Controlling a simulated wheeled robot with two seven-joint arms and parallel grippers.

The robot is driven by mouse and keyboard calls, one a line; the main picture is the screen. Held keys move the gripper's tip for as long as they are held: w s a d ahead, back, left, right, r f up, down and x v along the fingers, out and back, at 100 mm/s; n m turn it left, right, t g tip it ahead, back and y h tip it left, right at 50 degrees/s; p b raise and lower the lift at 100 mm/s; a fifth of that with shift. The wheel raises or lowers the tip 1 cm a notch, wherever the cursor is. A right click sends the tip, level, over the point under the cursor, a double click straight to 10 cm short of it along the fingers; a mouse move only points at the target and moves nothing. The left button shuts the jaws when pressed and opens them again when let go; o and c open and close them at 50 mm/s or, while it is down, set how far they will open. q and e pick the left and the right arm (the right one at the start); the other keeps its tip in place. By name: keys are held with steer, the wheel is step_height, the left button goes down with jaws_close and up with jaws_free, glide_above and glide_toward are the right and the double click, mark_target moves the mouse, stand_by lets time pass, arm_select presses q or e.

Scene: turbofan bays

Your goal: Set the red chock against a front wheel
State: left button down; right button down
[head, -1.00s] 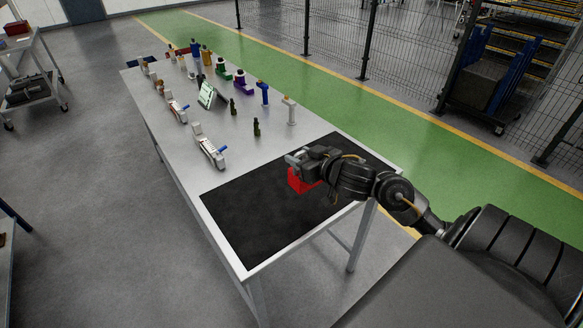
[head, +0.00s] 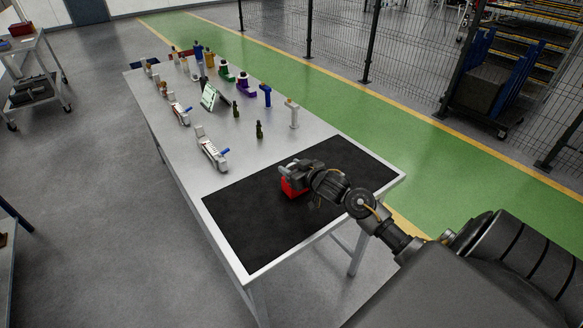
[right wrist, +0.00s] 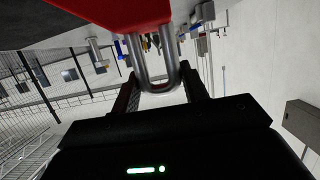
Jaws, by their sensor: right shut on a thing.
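The red chock (head: 291,188) is at the black mat (head: 245,225) on the near end of the table; I cannot tell whether it rests on the mat or hangs just above it. My right gripper (head: 290,172) is shut on the chock from above. In the right wrist view the chock (right wrist: 115,14) fills the top, and its U-shaped metal handle (right wrist: 157,82) sits between my fingers (right wrist: 165,92). My left gripper is not in view. I cannot make out which wheel is a front wheel.
The table (head: 185,150) carries several bottles and tools beyond the mat, with a small tablet-like stand (head: 209,97) among them. A wheeled cart (head: 33,85) stands at far left. A wire fence (head: 400,55) runs behind the green lane (head: 330,105). Most of the mat is clear.

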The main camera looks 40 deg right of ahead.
steer(key=shift+f, duration=0.1)
steer(key=shift+f, duration=0.2)
steer(key=c, duration=0.7)
jaws_free()
steer(key=shift+c, duration=0.2)
